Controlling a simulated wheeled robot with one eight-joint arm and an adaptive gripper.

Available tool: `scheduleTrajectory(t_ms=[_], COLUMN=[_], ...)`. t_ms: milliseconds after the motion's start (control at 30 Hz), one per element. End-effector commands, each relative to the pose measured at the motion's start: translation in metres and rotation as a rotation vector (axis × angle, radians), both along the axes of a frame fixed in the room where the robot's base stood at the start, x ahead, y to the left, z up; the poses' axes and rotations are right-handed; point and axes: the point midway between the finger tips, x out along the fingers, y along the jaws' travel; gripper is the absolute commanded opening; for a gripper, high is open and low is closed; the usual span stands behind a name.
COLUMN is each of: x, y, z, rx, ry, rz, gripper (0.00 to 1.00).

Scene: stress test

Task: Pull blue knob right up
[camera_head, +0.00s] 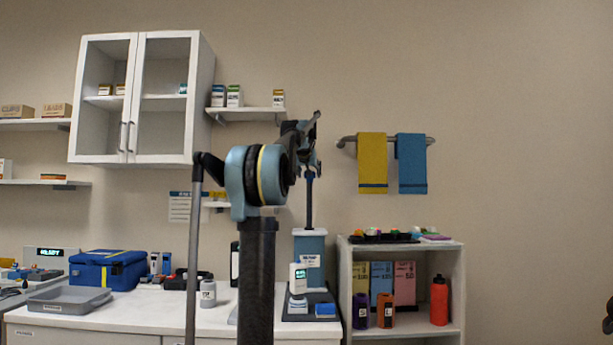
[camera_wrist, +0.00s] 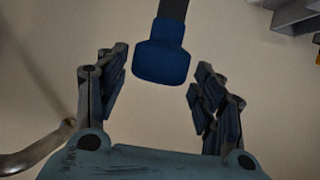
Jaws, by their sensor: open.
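The blue knob (camera_wrist: 162,62) sits on the end of a dark shaft (camera_wrist: 173,9), at the upper middle of the wrist view. My gripper (camera_wrist: 155,85) is open, with one finger on each side of the knob and a visible gap on both sides. In the head view, my gripper (camera_head: 314,163) is at the top of a thin dark upright rod (camera_head: 309,208) that rises from a blue-grey box (camera_head: 309,252) on the counter. The knob at the rod's top is small and partly hidden by the gripper there.
A white wall cabinet (camera_head: 207,100) and a small shelf (camera_head: 245,115) are left of my arm. A towel bar (camera_head: 346,141) with yellow and blue towels is close on the right. Below are the cluttered counter (camera_head: 140,312) and a low shelf unit (camera_head: 453,290).

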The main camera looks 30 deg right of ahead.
Motion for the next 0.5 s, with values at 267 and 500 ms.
scheduleTrajectory(t_ms=[267,500], x=[-0.014,-0.046], y=[0.010,0.035], z=[0.006,0.023], rx=[0.000,0.000], ry=[0.001,0.002], rz=[-0.001,-0.001], gripper=[0.62,0.62])
